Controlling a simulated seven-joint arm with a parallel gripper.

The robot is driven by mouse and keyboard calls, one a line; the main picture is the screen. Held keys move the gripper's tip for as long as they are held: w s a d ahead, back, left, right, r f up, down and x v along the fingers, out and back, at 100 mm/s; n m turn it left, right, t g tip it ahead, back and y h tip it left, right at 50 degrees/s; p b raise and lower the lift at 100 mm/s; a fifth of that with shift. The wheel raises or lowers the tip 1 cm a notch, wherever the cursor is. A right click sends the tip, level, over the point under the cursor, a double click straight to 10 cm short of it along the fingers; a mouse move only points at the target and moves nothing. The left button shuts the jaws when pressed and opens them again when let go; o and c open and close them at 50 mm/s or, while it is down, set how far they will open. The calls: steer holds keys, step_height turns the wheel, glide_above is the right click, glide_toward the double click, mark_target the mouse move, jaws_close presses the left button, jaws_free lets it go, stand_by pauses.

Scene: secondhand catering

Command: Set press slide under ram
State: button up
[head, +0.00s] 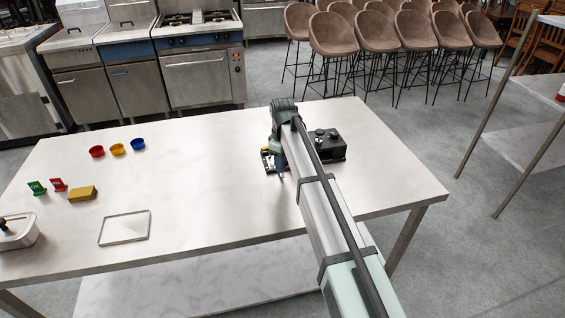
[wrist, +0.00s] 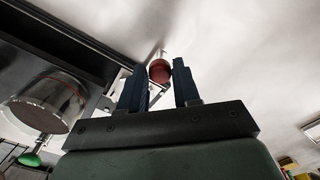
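The press is a dark block-shaped device (head: 328,145) near the right end of the white table in the head view, partly hidden by my arm. My gripper (head: 275,162) is low beside its left side, its fingertips hard to make out there. In the wrist view, a red round knob (wrist: 159,71) lies between the two dark blue fingertips of my gripper (wrist: 160,75). The fingers stand apart, with the knob nearly filling the gap; contact is unclear. A metallic cylinder (wrist: 46,104) is left of the fingers. The slide itself cannot be clearly told apart.
On the table (head: 190,185) are red (head: 97,152), yellow (head: 117,149) and blue (head: 138,144) cups, a green piece (head: 37,187), a red piece (head: 58,184), a yellow block (head: 82,193), a flat tray (head: 125,242) and a container (head: 22,238). The middle is clear.

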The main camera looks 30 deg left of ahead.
jaws_close()
steer(key=w+d, duration=1.1)
steer(key=shift+w+d, duration=0.3)
steer(key=shift+d, duration=0.05)
steer(key=shift+o, duration=0.9)
jaws_free()
steer(key=shift+w+d, duration=0.1)
steer(key=shift+o, duration=1.3)
steer(key=shift+r, duration=0.1)
step_height(320, 180, up, 14)
steer(key=shift+f, duration=0.2)
